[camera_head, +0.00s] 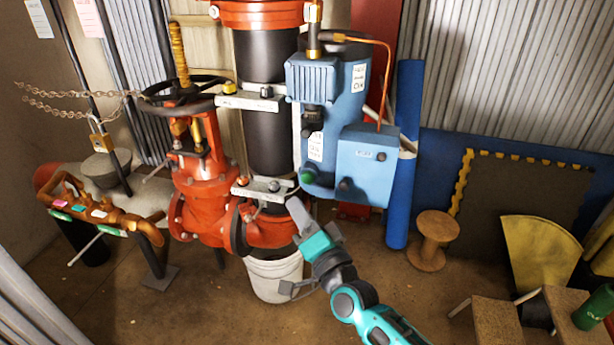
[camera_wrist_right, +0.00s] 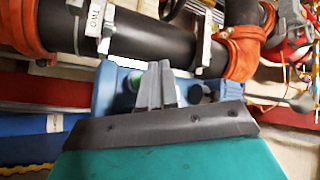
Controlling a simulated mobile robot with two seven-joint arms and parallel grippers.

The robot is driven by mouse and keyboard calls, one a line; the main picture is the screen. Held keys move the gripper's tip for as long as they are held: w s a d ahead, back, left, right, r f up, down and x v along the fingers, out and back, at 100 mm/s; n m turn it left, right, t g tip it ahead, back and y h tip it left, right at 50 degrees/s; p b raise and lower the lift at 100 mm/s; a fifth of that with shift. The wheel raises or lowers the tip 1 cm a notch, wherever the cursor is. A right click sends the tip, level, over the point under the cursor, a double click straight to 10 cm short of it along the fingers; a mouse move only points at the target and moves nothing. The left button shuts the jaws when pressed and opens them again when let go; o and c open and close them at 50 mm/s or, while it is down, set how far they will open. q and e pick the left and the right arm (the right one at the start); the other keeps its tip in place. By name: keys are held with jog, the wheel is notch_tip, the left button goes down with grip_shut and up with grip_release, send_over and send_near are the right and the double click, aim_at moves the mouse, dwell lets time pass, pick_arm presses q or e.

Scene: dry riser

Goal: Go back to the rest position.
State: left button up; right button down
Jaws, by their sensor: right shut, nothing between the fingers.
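My right gripper (camera_head: 295,207) is in the middle of the head view, its arm coming up from the bottom right. Its grey fingers point up and left, just below the blue pump unit (camera_head: 340,130) and in front of the red pipe fitting (camera_head: 268,228). In the right wrist view the fingers (camera_wrist_right: 156,84) are together with nothing held between them. Behind them in that view lie the blue unit (camera_wrist_right: 112,92) and the dark pipe (camera_wrist_right: 160,48). I cannot tell whether the fingers touch the unit. My left gripper is not in view.
A white bucket (camera_head: 273,275) stands under the pipe, close to my right gripper. A red valve (camera_head: 200,180) with a chained handwheel is at left. A wooden spool (camera_head: 433,240) and wooden stools (camera_head: 495,318) stand at right. Bare floor shows at the lower left.

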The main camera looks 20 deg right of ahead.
jog(key=shift+s+f, duration=0.1)
dwell(0.3)
pick_arm(q)
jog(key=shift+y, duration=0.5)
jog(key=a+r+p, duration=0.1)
jog(key=p, duration=0.2)
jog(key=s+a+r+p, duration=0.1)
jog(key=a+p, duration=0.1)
jog(key=p, duration=0.1)
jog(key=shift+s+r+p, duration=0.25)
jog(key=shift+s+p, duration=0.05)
jog(key=shift+p, duration=0.1)
pick_arm(e)
jog(key=s+d+f+n+g, duration=0.1)
jog(key=s+f+n+g, duration=0.3)
jog(key=s, duration=0.6)
jog(key=s+d+f+n+g+h, duration=0.1)
jog(key=s+f+n+g, duration=0.4)
jog(key=s, duration=0.5)
notch_tip(320, 180, down, 3)
jog(key=n, duration=0.3)
jog(key=shift+s+d+h, duration=0.3)
jog(key=shift+d, duration=0.1)
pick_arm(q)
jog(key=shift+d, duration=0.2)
pick_arm(e)
jog(key=shift+r, duration=0.15)
